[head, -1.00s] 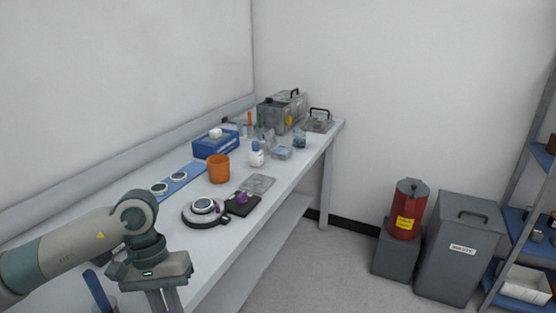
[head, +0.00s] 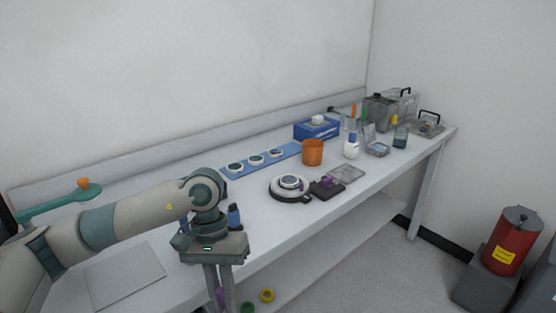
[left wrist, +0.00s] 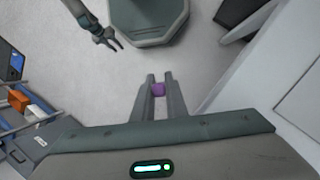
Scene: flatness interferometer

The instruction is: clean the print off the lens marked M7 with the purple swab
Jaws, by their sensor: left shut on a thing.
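My left gripper (head: 220,285) hangs fingers-down in front of the bench edge. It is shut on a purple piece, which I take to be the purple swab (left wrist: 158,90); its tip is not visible. A lens (head: 290,181) sits on a round white-and-dark stand (head: 275,193) on the bench, away from this gripper. Three more lenses (head: 256,160) lie on a blue strip (head: 229,174). No M7 mark or print is readable. My right gripper (left wrist: 106,38) shows at upper left in the left wrist view, with fingers apart and empty.
Beside the stand is a black pad (head: 318,193) with a purple item. An orange cup (head: 313,152), blue box (head: 317,129), small bottle (head: 351,146) and clear cases stand farther right. Yellow (head: 267,295) and green rings show below the bench edge. A flat grey panel (head: 125,274) lies left.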

